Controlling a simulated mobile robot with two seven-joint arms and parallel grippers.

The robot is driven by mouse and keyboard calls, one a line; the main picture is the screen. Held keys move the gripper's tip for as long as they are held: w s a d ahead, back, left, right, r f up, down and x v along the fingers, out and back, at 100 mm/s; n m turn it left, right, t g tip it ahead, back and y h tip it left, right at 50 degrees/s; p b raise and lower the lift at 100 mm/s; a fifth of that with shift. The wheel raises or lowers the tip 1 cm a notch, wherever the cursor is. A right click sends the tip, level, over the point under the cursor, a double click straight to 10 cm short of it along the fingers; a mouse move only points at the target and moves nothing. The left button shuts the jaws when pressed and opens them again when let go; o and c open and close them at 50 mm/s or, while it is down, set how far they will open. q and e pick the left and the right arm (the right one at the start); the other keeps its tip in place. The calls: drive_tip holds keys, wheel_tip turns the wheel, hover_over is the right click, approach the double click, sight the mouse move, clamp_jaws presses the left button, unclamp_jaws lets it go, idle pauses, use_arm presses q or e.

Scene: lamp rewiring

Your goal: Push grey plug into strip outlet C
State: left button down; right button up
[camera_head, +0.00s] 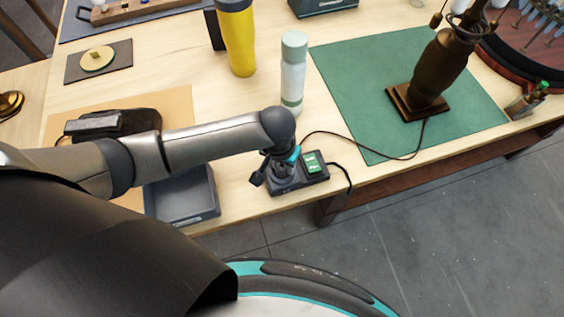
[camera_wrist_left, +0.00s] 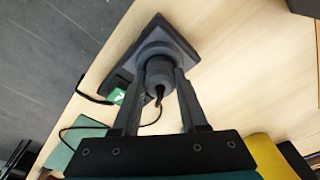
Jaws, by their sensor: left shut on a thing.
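The dark power strip (camera_head: 318,179) lies near the table's front edge, with a green panel on its right part. My left gripper (camera_head: 278,168) points down over its left part and hides much of it. In the left wrist view my left gripper (camera_wrist_left: 161,82) is shut on the round grey plug (camera_wrist_left: 158,72), one finger on each side. The plug is over the strip (camera_wrist_left: 182,43), which shows behind it. The outlet under the plug is covered, so I cannot tell its letter or how deep the plug sits. My right gripper is not in view.
A black cord (camera_head: 372,150) runs from the strip area to the brown lamp (camera_head: 432,75) on a green mat (camera_head: 350,70). A pale bottle (camera_head: 293,75) and a yellow tumbler (camera_head: 237,35) stand behind. A grey tray (camera_head: 183,208) lies left of the strip.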

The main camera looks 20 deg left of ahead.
use_arm(q)
drive_tip(key=shift+f, duration=0.2)
drive_tip(key=shift+c, duration=1.8)
unclamp_jaws()
drive_tip(key=shift+r, duration=0.1)
wheel_tip(320, 180, up, 5)
drive_tip(key=p, duration=0.5)
drive_tip(key=shift+p, duration=0.4)
wheel_tip(320, 180, up, 2)
drive_tip(key=shift+p, duration=1.15)
